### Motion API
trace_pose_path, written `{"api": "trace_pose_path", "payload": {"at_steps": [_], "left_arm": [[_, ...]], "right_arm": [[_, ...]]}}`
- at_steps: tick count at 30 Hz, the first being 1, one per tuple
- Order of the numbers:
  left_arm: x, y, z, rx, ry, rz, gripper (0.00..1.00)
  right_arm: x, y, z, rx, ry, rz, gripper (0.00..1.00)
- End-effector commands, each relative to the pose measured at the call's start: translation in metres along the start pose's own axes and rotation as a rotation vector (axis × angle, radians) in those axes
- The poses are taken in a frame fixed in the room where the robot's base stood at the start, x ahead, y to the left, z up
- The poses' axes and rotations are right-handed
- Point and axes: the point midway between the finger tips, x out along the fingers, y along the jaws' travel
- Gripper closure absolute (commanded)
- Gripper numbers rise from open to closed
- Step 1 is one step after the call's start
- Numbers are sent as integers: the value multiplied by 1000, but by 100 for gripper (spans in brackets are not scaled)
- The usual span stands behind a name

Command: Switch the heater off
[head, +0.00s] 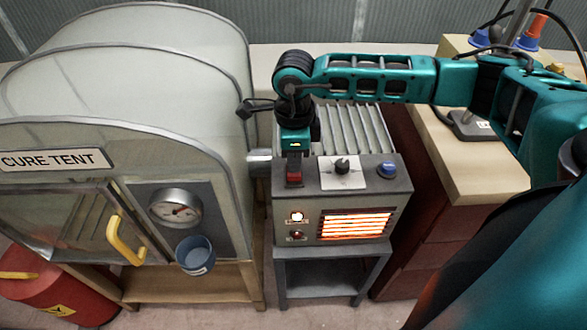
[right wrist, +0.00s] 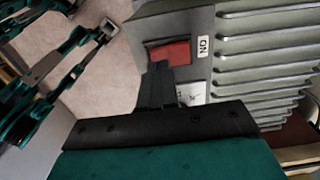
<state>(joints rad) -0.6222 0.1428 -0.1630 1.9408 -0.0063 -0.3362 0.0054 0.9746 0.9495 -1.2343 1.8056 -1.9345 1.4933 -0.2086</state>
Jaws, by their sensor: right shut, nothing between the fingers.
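The heater (head: 262,205) is a grey box on a stand, with an orange-glowing grille (head: 355,224) and a lit lamp (head: 297,216) on its front. A red rocker switch (head: 294,178) sits at the left of its sloped panel; it also shows in the right wrist view (right wrist: 168,52), with an "ON" label (right wrist: 204,46) at one end. My right gripper (head: 294,156) is shut and empty, pointing down with its fingertips at the switch. In the right wrist view the fingers cover part of the switch; I cannot tell whether they touch it. My left gripper cannot be made out.
A dial (head: 342,166) and a blue button (head: 387,168) share the panel. The cure tent (head: 120,60) with gauge (head: 176,208) and blue cup (head: 195,255) stands close on the left. A wooden-topped bench (head: 470,170) is on the right. A red drum (head: 50,290) stands lower left.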

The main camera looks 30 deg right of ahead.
Motion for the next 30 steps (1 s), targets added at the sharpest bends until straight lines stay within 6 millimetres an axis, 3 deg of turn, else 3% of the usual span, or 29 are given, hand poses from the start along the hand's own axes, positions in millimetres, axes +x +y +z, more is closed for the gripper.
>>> {"api": "trace_pose_path", "payload": {"at_steps": [30], "left_arm": [[7,0,13,-1,-4,0,100]], "right_arm": [[16,0,0,0,0,0,100]]}}
